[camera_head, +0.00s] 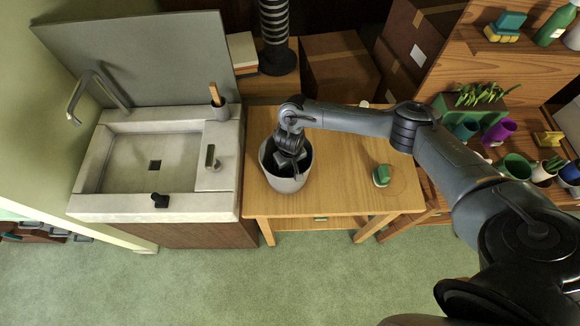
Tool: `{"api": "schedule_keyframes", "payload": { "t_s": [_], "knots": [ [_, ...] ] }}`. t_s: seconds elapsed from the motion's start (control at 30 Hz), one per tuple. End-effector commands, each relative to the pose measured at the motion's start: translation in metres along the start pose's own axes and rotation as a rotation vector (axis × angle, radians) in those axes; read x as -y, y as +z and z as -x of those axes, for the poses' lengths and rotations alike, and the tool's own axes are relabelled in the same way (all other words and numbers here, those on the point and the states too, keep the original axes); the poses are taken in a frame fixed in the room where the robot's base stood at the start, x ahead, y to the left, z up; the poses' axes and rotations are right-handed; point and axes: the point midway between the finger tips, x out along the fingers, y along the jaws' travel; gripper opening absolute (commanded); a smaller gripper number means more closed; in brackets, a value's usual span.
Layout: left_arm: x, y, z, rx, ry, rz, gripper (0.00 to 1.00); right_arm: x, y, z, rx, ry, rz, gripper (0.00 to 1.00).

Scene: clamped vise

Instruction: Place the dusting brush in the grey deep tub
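The grey deep tub (290,185) stands on the wooden table, towards its left end. My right arm reaches in from the right, and my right gripper (287,162) points down into the tub's mouth. Its fingers are dark against the dark inside, so I cannot tell whether they are open or shut, or hold anything. I cannot make out a dusting brush for certain. A wooden handle (214,92) stands upright in a small grey cup on the sink's back right corner; its lower end is hidden. My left gripper is not in view.
A green block-like item (381,175) lies on the table (340,170) right of the tub, with bare wood between. The stone sink (150,205) adjoins on the left. Cardboard boxes (340,65) stand behind. A shelf with plants and pots (517,165) is at right.

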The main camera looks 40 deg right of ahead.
Motion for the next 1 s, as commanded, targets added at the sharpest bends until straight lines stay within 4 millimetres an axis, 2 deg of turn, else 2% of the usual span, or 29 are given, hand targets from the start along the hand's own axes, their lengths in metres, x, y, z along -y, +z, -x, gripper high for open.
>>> {"api": "schedule_keyframes", "payload": {
  "t_s": [0.27,0.43,0.63,0.83,1.0],
  "knots": [
    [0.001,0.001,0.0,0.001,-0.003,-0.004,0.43,0.0,0.0,0.001,0.0,0.0,0.0,0.76],
    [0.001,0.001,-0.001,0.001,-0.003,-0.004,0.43,0.0,-0.001,0.011,-0.002,0.0,0.001,0.76],
    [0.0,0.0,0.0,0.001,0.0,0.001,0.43,0.0,-0.001,0.043,-0.002,-0.001,0.001,0.76],
    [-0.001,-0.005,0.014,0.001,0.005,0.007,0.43,0.0,-0.002,0.087,-0.005,0.0,0.002,0.76],
    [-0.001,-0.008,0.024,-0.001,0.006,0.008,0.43,0.0,-0.002,0.113,-0.004,0.001,0.0,0.76]
  ]
}}
